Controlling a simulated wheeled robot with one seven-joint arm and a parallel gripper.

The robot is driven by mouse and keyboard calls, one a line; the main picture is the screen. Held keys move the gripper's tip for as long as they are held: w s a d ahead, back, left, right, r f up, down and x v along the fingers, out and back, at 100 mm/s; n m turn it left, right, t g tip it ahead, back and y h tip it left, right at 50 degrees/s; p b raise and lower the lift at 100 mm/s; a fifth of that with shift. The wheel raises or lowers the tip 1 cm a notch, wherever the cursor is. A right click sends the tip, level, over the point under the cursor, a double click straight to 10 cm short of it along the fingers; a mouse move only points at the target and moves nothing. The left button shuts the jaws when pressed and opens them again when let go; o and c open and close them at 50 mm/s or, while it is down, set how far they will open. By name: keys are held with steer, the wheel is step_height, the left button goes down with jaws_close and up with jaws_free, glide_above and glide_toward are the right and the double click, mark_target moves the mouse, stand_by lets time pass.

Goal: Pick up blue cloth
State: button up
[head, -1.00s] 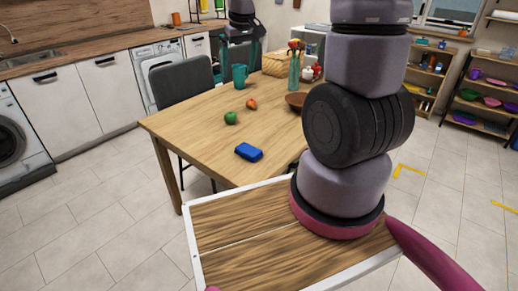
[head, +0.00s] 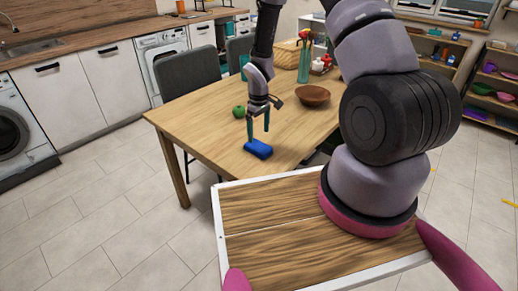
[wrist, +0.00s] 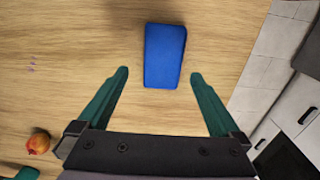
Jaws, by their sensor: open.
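The blue cloth (head: 258,149) is a small folded block lying on the wooden table (head: 210,127), near the table's front edge. In the wrist view the cloth (wrist: 164,56) lies ahead of the fingertips, centred between their lines. My gripper (head: 258,130) points down at the cloth from above, with its green fingers apart. In the wrist view my gripper (wrist: 158,73) is open and empty, and the cloth's near end is about level with the fingertips in the picture. I cannot tell exactly how high the fingers are above the cloth.
A green apple (head: 239,112) is left of my gripper on the table. A reddish fruit (wrist: 39,142) shows at lower left in the wrist view. A brown bowl (head: 313,95) and a green vase (head: 304,66) stand farther back. A grey chair (head: 189,77) stands at the table's left side.

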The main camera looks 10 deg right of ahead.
mark_target(257, 145)
steer(key=shift+a+f, duration=0.15)
steer(key=shift+f, duration=1.45)
steer(key=shift+a+f, duration=0.15)
steer(key=shift+f, duration=1.4)
steer(key=c, duration=1.3)
step_height(257, 145, up, 10)
steer(key=shift+r, duration=0.1)
steer(key=shift+c, duration=0.2)
